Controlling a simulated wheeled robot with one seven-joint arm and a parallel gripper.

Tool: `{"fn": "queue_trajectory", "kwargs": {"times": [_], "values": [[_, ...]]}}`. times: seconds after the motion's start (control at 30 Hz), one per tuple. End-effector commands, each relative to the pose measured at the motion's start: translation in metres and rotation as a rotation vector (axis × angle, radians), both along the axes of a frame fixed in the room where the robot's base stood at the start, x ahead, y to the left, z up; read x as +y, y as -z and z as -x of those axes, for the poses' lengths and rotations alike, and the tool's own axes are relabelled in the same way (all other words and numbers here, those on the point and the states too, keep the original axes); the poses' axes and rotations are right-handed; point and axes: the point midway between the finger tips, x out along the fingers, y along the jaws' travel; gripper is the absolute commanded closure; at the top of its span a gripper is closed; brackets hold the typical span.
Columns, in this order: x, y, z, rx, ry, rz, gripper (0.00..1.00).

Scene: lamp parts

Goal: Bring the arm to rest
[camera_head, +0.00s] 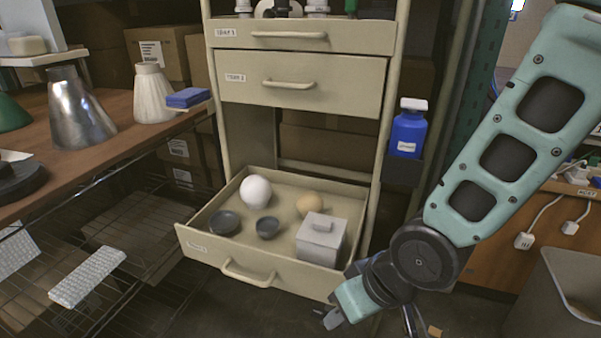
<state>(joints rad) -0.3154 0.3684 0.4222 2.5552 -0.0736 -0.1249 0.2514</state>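My arm (500,150) comes in from the upper right and bends at a dark round joint low on the right. My gripper (332,318) shows only in part at the bottom, in front of and just right of the open drawer. Its fingers are small and partly hidden by the wrist, so I cannot tell whether it is open or shut. I see nothing held in it. The open drawer (207,247) holds a white globe (256,192), a tan ball (309,203), two dark round dishes (224,222) (267,228) and a grey lidded box (321,238).
Closed drawers (300,82) stand above the open one. A blue bottle (408,128) sits on a holder at the cabinet's right side. A wooden bench (118,150) with lampshades is on the left, above wire racks. A grey bin (560,295) stands at lower right.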

Motion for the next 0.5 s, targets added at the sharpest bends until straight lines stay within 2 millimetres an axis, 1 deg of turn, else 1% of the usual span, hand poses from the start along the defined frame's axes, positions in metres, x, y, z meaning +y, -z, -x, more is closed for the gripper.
{"fn": "queue_trajectory", "kwargs": {"times": [0.03,0.2,0.5], "values": [[-0.008,-0.016,0.004,-0.006,-0.022,0.048,0.67],[-0.036,-0.052,0.031,0.042,-0.081,0.189,0.67],[-0.068,-0.1,0.08,0.136,-0.158,0.313,0.67]]}}
